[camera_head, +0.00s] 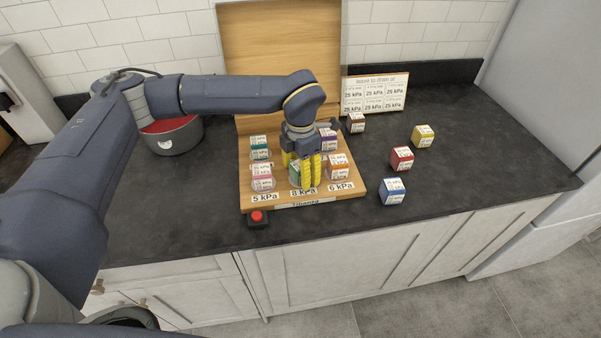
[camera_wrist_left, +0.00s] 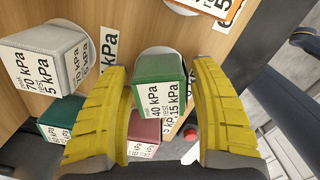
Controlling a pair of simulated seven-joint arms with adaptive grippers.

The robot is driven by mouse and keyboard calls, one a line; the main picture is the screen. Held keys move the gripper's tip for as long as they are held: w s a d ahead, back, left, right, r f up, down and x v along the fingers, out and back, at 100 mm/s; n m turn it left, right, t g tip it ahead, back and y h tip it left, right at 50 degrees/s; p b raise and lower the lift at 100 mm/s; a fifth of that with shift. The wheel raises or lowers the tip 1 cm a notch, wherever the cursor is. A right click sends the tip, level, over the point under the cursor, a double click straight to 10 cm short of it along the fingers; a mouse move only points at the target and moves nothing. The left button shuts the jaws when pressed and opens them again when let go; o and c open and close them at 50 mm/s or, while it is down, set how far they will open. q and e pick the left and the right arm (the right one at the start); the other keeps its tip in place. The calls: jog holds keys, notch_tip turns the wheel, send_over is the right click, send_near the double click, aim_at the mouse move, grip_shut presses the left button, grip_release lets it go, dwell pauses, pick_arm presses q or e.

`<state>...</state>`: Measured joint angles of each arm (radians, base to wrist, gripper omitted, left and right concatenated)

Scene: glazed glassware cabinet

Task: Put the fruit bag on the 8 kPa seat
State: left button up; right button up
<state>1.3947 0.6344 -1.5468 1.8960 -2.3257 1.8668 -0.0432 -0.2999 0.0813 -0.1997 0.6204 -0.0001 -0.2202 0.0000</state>
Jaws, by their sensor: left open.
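A green labelled block (camera_wrist_left: 160,82) stands between the yellow fingers of my left gripper (camera_wrist_left: 163,115) in the left wrist view. The fingers are open on both sides of it, with small gaps visible. In the head view my left gripper (camera_head: 301,178) reaches down over the front middle of the wooden board (camera_head: 354,196), just behind the 8 kPa label (camera_head: 303,191). The green block (camera_head: 294,174) is partly hidden there by the fingers. No block's label reads clearly as fruit, so I cannot tell which is the fruit bag. My right gripper is not in view.
A pink block (camera_head: 263,180) and an orange block (camera_head: 337,168) flank the gripper. Red (camera_head: 401,158), blue (camera_head: 393,191) and yellow (camera_head: 423,135) blocks stand on the counter at right. A red button (camera_head: 258,217) is in front; a pot (camera_head: 174,138) stands left.

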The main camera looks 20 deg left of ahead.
pick_arm(q)
notch_tip(320, 180, up, 12)
jog(key=shift+f, duration=0.25)
dwell(1.2)
